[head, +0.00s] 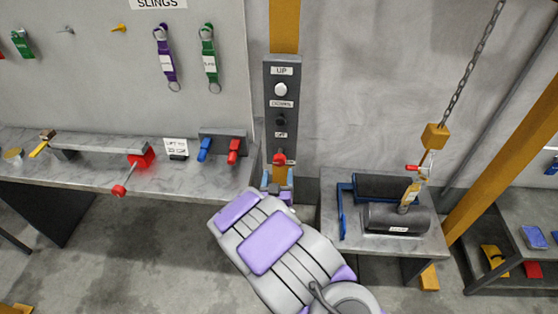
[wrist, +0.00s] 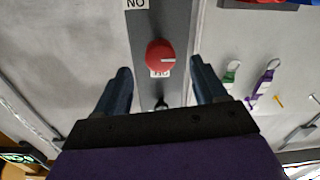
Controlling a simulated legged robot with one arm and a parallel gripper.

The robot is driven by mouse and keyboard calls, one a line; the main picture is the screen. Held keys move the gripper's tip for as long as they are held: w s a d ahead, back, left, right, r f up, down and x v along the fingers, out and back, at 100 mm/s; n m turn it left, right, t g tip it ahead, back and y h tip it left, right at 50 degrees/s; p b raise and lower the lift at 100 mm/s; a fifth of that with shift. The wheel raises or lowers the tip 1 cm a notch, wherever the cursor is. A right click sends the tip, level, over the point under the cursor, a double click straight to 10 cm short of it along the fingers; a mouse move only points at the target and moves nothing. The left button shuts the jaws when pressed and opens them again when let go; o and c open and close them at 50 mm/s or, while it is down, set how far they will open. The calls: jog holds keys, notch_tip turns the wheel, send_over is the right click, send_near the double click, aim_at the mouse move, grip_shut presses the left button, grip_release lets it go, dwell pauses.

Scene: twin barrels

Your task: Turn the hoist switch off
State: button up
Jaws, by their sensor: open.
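The hoist switch is a red round knob (head: 279,158) low on a grey control panel (head: 270,100). In the wrist view the red knob (wrist: 158,52) carries a white line pointing right. An ON label (wrist: 135,3), upside down, sits at the top of that view, and a partly hidden OFF label (wrist: 160,73) shows beside the knob. My gripper (head: 278,174) is just below the knob in the head view. In the wrist view my gripper (wrist: 161,70) is open and empty, with one blue finger on each side of the knob; I cannot tell whether either touches it.
A white UP button (head: 280,90) and a black DOWN button (head: 281,121) sit above the knob. A workbench (head: 75,170) stands left. On the right, a table (head: 335,225) holds a dark cylinder (head: 397,219) beneath a hanging chain (head: 470,65).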

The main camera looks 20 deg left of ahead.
aim_at(279, 164)
jog(key=b+x, duration=0.1)
jog(key=x, duration=0.7)
jog(key=shift+a, duration=0.1)
jog(key=shift+c, duration=0.4)
jog(key=c, duration=0.9)
